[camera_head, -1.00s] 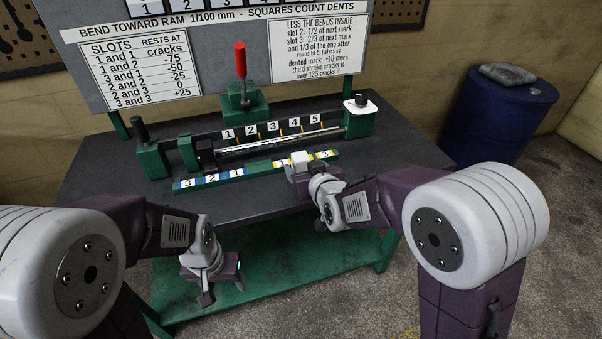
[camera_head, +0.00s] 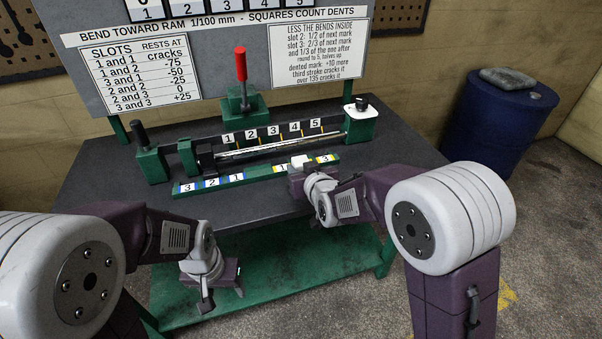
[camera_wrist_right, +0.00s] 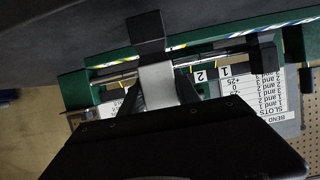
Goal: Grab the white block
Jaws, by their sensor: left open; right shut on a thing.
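The white block (camera_head: 299,161) is at the right part of the green slotted rail (camera_head: 262,170) on the bench, by the yellow-edged labels. My right gripper (camera_head: 298,170) is at the rail, shut on the white block, whose top shows above the jaws. In the right wrist view a pale block face (camera_wrist_right: 157,80) shows between the dark jaw parts; its lower part is hidden. I cannot tell whether the block touches the rail. My left gripper (camera_head: 222,296) is open and empty, low in front of the bench, above the green lower shelf.
Behind the rail stands a green press with a shiny bar (camera_head: 280,146), number tags 1 to 5 and a red-handled lever (camera_head: 240,66). A board with text (camera_head: 220,50) stands behind. A blue drum (camera_head: 497,115) stands right of the bench. The bench's right side is clear.

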